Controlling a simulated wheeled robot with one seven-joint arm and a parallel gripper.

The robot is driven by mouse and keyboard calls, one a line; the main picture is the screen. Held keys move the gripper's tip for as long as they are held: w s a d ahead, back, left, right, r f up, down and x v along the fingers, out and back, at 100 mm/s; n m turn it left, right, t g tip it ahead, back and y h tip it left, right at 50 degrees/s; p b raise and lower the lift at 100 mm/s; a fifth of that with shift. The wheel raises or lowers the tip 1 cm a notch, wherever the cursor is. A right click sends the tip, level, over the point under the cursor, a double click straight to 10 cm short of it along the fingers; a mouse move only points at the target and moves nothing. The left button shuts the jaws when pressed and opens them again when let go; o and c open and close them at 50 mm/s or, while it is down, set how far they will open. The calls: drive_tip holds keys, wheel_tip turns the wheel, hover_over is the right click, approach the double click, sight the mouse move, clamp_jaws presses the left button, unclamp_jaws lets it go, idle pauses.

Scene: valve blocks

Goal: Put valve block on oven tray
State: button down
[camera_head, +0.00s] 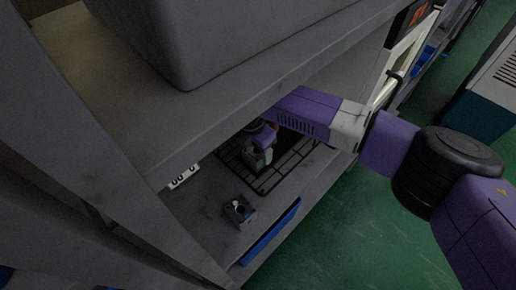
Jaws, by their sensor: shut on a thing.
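My purple arm reaches in under the upper shelf, and my gripper (264,152) is small and partly shaded at its end. It is shut on a grey valve block (254,160), which is over the left part of the oven tray. The oven tray (293,166) is a black wire rack lying on the lower shelf, partly hidden by my arm and the upper shelf. I cannot tell whether the held block touches the tray. Another dark grey valve block (239,210) stands on the lower shelf, in front of the tray and apart from it.
The upper shelf (130,110) overhangs the work area and carries a large grey bin (200,40). A white label (184,177) marked with digits is left of the tray. A blue strip (270,236) runs along the lower shelf's edge. Green floor (340,225) lies clear to the right.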

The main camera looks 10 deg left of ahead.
sight(255, 153)
drive_tip(key=c, duration=0.6)
unclamp_jaws()
drive_tip(key=shift+f, duration=0.1)
drive_tip(key=shift+s+a+r+b, duration=0.1)
drive_tip(key=shift+s+r+b, duration=0.1)
drive_tip(key=shift+r, duration=1.1)
drive_tip(key=shift+s+a+r+b, duration=0.1)
drive_tip(key=shift+a+r+b, duration=0.1)
drive_tip(key=shift+r, duration=1.1)
drive_tip(key=shift+s+a+r+b, duration=0.1)
drive_tip(key=shift+r+b, duration=0.1)
drive_tip(key=shift+r, duration=1.1)
drive_tip(key=shift+f, duration=0.1)
